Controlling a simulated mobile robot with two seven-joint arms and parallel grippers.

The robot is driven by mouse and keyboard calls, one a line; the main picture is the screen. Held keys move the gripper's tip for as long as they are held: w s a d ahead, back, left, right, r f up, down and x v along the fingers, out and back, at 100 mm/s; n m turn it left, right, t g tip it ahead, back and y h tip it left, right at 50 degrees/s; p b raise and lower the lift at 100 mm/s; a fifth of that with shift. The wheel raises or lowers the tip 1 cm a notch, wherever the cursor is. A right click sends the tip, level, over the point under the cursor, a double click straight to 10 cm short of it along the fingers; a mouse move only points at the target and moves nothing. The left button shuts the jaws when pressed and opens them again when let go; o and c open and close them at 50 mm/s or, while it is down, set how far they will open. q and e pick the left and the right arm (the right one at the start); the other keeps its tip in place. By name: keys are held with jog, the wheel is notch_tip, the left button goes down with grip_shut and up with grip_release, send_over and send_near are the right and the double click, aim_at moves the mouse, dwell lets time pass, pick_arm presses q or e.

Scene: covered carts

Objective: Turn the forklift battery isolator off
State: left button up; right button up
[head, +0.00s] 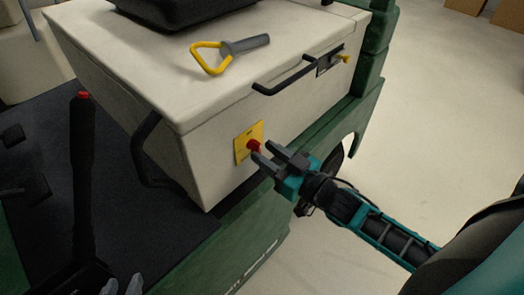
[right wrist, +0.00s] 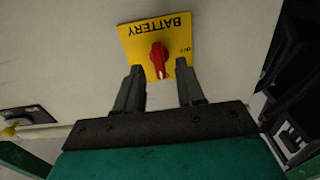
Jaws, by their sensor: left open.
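The battery isolator is a red rotary knob (head: 254,146) on a yellow plate (head: 241,148), fixed to the side of the cream battery cover. In the right wrist view the red knob (right wrist: 159,58) sits on the yellow plate (right wrist: 130,45) marked BATTERY, which appears upside down. My right gripper (head: 265,158) is open at the plate; in the wrist view its two fingers (right wrist: 159,85) stand apart, with the knob in line with the gap just beyond the tips. I cannot tell if they touch it. My left gripper (head: 122,287) is open and empty at the bottom edge, partly cut off.
A yellow and grey handle (head: 229,52) lies on the cream cover (head: 130,55). Black grab bars (head: 285,78) stick out from its side and corner. A black lever with a red top (head: 83,140) rises at left. Clear floor (head: 440,120) lies to the right.

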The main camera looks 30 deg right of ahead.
aim_at(256, 148)
jog(key=shift+x, duration=1.05)
jog(key=shift+c, duration=0.3)
grip_shut()
